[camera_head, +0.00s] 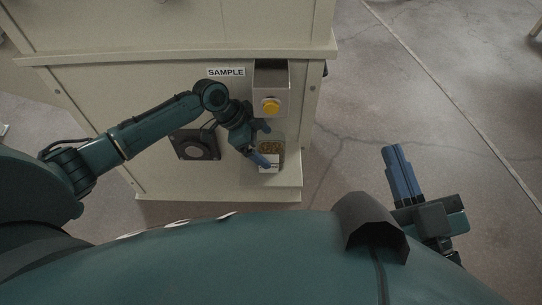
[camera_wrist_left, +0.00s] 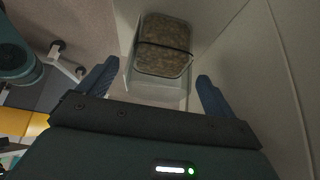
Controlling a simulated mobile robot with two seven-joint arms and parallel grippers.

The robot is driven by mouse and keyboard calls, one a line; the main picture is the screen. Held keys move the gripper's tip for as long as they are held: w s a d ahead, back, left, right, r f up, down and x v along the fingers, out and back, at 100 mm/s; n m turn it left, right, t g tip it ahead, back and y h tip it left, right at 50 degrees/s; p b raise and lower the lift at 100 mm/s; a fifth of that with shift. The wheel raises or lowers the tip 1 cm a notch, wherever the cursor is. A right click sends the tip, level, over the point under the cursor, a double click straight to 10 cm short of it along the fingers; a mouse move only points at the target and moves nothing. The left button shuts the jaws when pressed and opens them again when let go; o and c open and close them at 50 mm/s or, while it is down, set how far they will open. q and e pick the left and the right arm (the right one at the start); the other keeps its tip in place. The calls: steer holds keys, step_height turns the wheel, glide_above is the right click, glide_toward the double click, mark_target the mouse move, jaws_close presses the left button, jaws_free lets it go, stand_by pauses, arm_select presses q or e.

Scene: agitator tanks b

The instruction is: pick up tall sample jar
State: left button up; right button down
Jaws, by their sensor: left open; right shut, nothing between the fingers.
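The tall sample jar (camera_head: 273,147) is clear with brown granules inside and a white part low on its front. It stands on the cabinet's ledge, below a grey box with a yellow button. In the left wrist view the jar (camera_wrist_left: 163,45) is seen with a dark line across its contents. My left gripper (camera_head: 263,143) is open at the jar's left side. In the left wrist view its fingertips (camera_wrist_left: 155,78) are spread apart, with the jar ahead between them; contact cannot be told. My right gripper (camera_head: 397,150) is shut and empty, low at the right, far from the jar.
The grey box with its yellow button (camera_head: 271,106) overhangs the jar. A SAMPLE sign (camera_head: 226,72) is on the pale cabinet (camera_head: 112,93). A dark square fitting (camera_head: 196,145) is left of the jar. Open concrete floor (camera_head: 350,110) lies to the right.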

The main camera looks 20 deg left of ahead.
mark_target(271, 150)
arm_select(q)
steer(key=b+x, duration=0.1)
steer(key=x, duration=0.2)
steer(key=shift+f, duration=0.15)
steer(key=shift+w+d+f, duration=0.1)
steer(key=shift+d+f, duration=0.1)
steer(key=shift+f, duration=0.05)
arm_select(e)
steer(key=r+n+y, duration=0.1)
steer(key=w+r+n+t+y, duration=0.1)
steer(key=r, duration=0.1)
steer(key=shift+d, duration=0.15)
arm_select(q)
steer(key=shift+c, duration=0.5)
steer(key=c, duration=1)
steer(key=shift+c, duration=1.1)
steer(key=shift+r, duration=0.15)
